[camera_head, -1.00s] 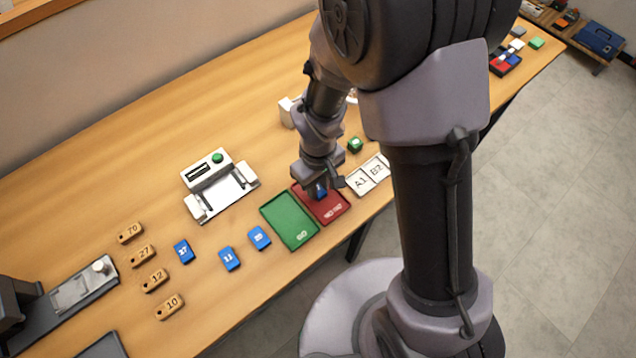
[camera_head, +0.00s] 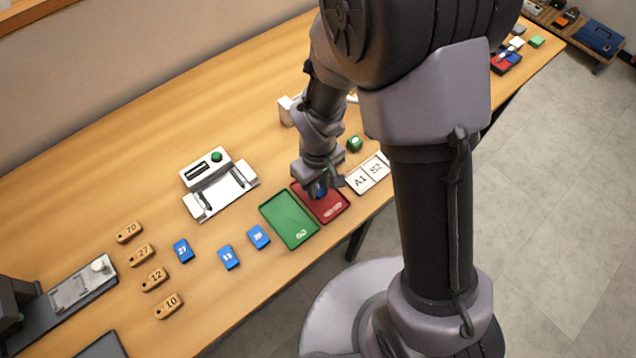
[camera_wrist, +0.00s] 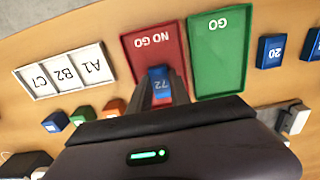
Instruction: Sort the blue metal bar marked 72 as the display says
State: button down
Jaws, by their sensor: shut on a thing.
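The blue metal bar marked 72 (camera_wrist: 161,84) is between the fingers of my gripper (camera_wrist: 162,92) in the wrist view, which is shut on it. In the head view my gripper (camera_head: 321,188) is over the red NO GO tray (camera_head: 333,208), and the bar (camera_head: 320,190) shows as a small blue patch below it. The red tray also shows in the wrist view (camera_wrist: 140,62). The green GO tray (camera_head: 290,221) lies beside it and looks empty. Whether the bar touches the red tray's floor I cannot tell. The white device with a small display (camera_head: 207,172) stands behind; its reading is illegible.
Several blue bars, one of them (camera_head: 183,251), lie left of the green tray. Numbered wooden tags (camera_head: 142,255) lie farther left.

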jog(key=shift+f, duration=0.3)
dwell(0.4)
jog(key=c, duration=1.1)
grip_release()
jog(key=shift+r, duration=0.15)
notch_tip(320, 180, up, 17)
jog(key=p, duration=0.6)
jog(key=shift+r, duration=0.1)
